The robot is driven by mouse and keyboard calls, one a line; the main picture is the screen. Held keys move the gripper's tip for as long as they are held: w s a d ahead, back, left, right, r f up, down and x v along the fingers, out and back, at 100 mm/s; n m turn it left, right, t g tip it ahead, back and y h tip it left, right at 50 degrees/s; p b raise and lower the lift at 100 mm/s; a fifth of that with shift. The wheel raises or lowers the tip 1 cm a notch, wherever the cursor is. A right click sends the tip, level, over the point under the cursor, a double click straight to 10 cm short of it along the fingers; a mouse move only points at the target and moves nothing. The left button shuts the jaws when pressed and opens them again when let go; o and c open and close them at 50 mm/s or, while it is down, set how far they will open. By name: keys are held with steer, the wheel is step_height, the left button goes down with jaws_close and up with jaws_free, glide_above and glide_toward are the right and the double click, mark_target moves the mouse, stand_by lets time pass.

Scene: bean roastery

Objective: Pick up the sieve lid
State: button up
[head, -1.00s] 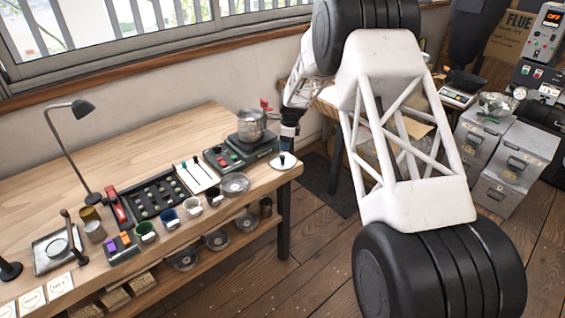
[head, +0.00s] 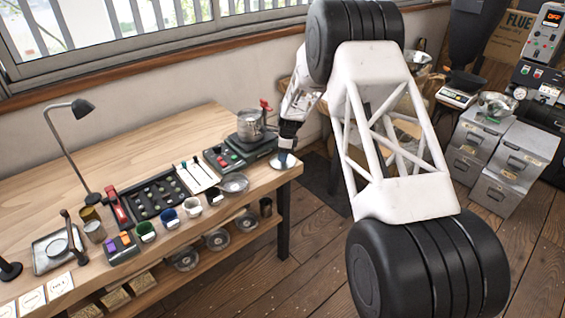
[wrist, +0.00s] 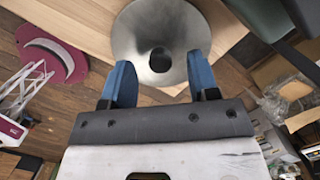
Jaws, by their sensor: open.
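The sieve lid (wrist: 160,20) is a round grey metal disc with a dark knob (wrist: 160,60) at its middle, seen close up in the wrist view. In the head view the lid (head: 285,163) lies at the right end of the wooden bench, by its corner. My gripper (wrist: 160,66) is open, with one blue finger on either side of the knob and nothing clamped. In the head view my gripper (head: 287,148) is right over the lid and hides its knob. Whether the fingers touch the lid I cannot tell.
A scale (head: 233,154) bearing a metal pot (head: 250,127) stands left of the lid. A glass dish (head: 234,183), cups and a dark sample tray (head: 155,195) stand further left. The bench edge is close by the lid; open floor lies beyond.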

steer(key=shift+a+f, duration=0.1)
steer(key=shift+f, duration=0.6)
jaws_close()
stand_by(0.3)
steer(key=shift+r, duration=1.65)
steer(key=shift+s+r, duration=0.2)
steer(key=shift+s, duration=0.1)
steer(key=s+d+r, duration=0.1)
steer(key=s+d, duration=0.3)
steer(key=s, duration=1)
steer(key=shift+s+d+r, duration=0.15)
steer(key=shift+s, duration=0.25)
steer(key=shift+d, duration=0.1)
